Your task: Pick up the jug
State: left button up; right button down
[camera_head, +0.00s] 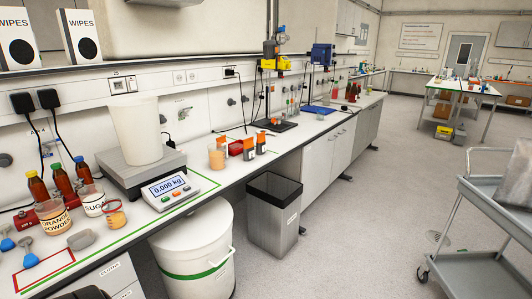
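Several vessels stand on the long white bench, and I cannot tell for certain which is the jug. A large white tapered vessel (135,131) stands upright on the scale (141,171), whose display reads 0.000 kg. A small clear jug-like cup with orange contents (115,215) stands in front of the SUGAR tub (92,200). A taller clear vessel with orange contents (217,155) stands right of the scale. A dark shape at the bottom left edge may be part of my arm. No gripper fingers show in view.
An ORANGE POWDER tub (53,216), brown bottles (61,180) and blue scoops (26,249) crowd the bench's left end. Orange-topped containers (255,146) stand farther along. A white lidded drum (197,250) and grey bin (273,214) stand below. A grey cart (474,267) is at right; open floor lies between.

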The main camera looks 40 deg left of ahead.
aim_at(217, 156)
jog(key=z, duration=0.3)
jog(key=i, duration=2.2)
jog(key=u, duration=0.45)
jog(key=i, duration=1)
jog(key=u, duration=1.6)
jog(key=i, duration=0.8)
jog(key=u, duration=0.65)
